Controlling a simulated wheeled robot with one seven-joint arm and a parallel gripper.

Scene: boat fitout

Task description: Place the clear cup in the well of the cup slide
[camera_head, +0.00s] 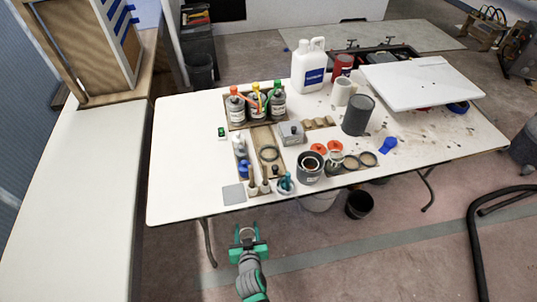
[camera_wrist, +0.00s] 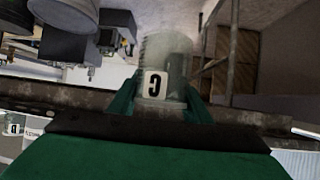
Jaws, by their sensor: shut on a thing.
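My gripper (camera_head: 247,234) is low in front of the table's near edge, apart from the table. In the wrist view its green fingers (camera_wrist: 160,102) are shut on the clear cup (camera_wrist: 166,55), a see-through cylinder with a white label bearing a dark letter. The cup is hard to make out in the head view. On the table, a long wooden board with a dark ring (camera_head: 269,153) on it looks like the cup slide, but I cannot tell for sure. Its well is too small to make out.
The white table (camera_head: 190,150) holds several bottles (camera_head: 256,106) in a wooden rack, a grey block (camera_head: 291,132), a dark grey can (camera_head: 310,167), a grey cylinder (camera_head: 358,115) and brushes near the front edge. A white panel (camera_head: 422,82) lies at the right. The table's left end is clear.

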